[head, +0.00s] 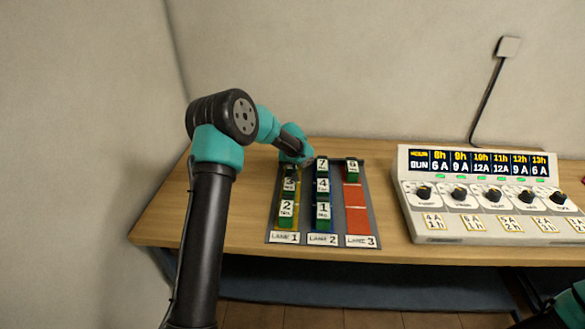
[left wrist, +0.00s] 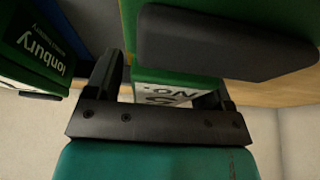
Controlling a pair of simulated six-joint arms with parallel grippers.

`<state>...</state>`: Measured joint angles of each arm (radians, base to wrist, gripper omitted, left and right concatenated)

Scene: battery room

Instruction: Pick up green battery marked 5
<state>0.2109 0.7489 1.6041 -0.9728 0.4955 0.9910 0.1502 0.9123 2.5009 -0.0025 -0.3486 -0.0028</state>
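In the head view my left gripper (head: 303,158) is at the back of lane 1, behind the green battery marked 3 (head: 289,184). It covers that back slot, and no number 5 can be read there. In the left wrist view the fingers of my left gripper (left wrist: 160,85) stand on either side of a green battery (left wrist: 175,82). Its white label shows "NO." upside down, with the numeral partly cut off by the gripper. I cannot tell whether the fingers press on it. My right gripper is out of view.
The grey tray (head: 335,205) also holds batteries marked 2 (head: 286,209), 1 (head: 323,209), 4 (head: 322,185), 7 (head: 322,164) and 9 (head: 352,166). Battery 7 stands close to the right of my gripper. Lane 3's front is empty. A control console (head: 485,215) stands at right.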

